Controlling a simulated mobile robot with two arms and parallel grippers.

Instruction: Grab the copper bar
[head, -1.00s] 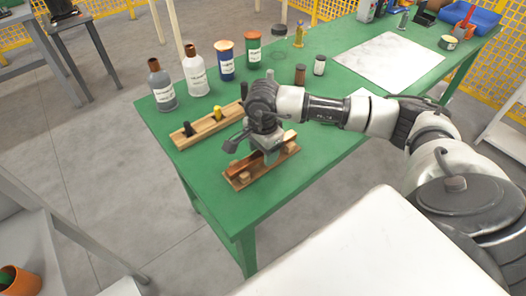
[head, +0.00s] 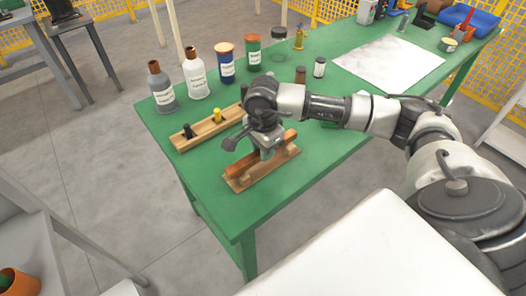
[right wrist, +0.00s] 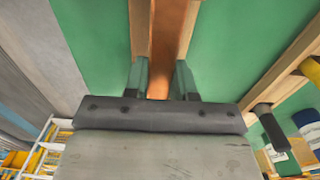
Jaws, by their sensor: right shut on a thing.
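The copper bar (head: 290,136) is an orange-brown strip above a wooden cradle (head: 237,184) near the front left corner of the green table. My right gripper (head: 266,153) comes down on the bar's middle and is shut on it. In the right wrist view, the bar (right wrist: 174,25) runs between the two fingers (right wrist: 160,82), with the cradle's wooden sides to either side of it. The bar appears slightly raised over the cradle; the exact gap is hard to tell. The gripper hides the bar's middle. My left gripper is not in view.
A second wooden holder (head: 205,129) with a black and a yellow handle stands just behind. Bottles (head: 197,75) and canisters (head: 226,64) line the table's back left. A white sheet (head: 390,60) lies farther right. The green table's (head: 210,190) front left corner is clear.

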